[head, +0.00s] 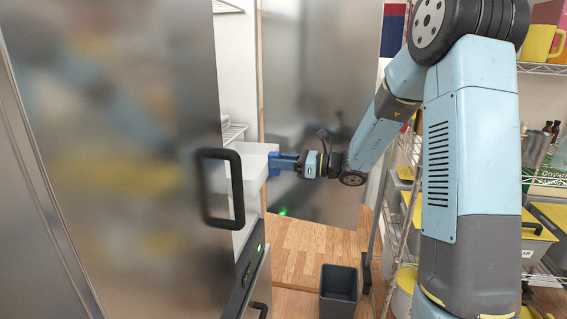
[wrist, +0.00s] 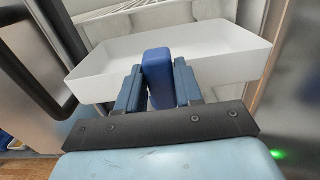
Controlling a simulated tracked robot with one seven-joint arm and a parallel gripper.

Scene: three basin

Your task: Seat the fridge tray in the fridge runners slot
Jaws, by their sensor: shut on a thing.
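The fridge tray is a white, shallow, open box (wrist: 215,57), seen in the wrist view with a blue handle (wrist: 157,75) on its near side. My gripper (wrist: 158,88) has its two blue fingers on either side of this handle and is shut on it. In the head view the tray (head: 258,160) shows at the fridge opening, partly hidden behind the open door, and my gripper (head: 275,164) is at its right end. The tray looks roughly level. The fridge runners slot is hidden by the door and tray, so I cannot tell whether the tray touches it.
A steel fridge door (head: 120,130) with a black handle (head: 238,188) fills the left. A wire shelf (head: 234,132) shows inside the fridge. A dark bin (head: 339,292) stands on the wood floor. Loaded wire shelving (head: 545,68) stands at the right, close to my arm.

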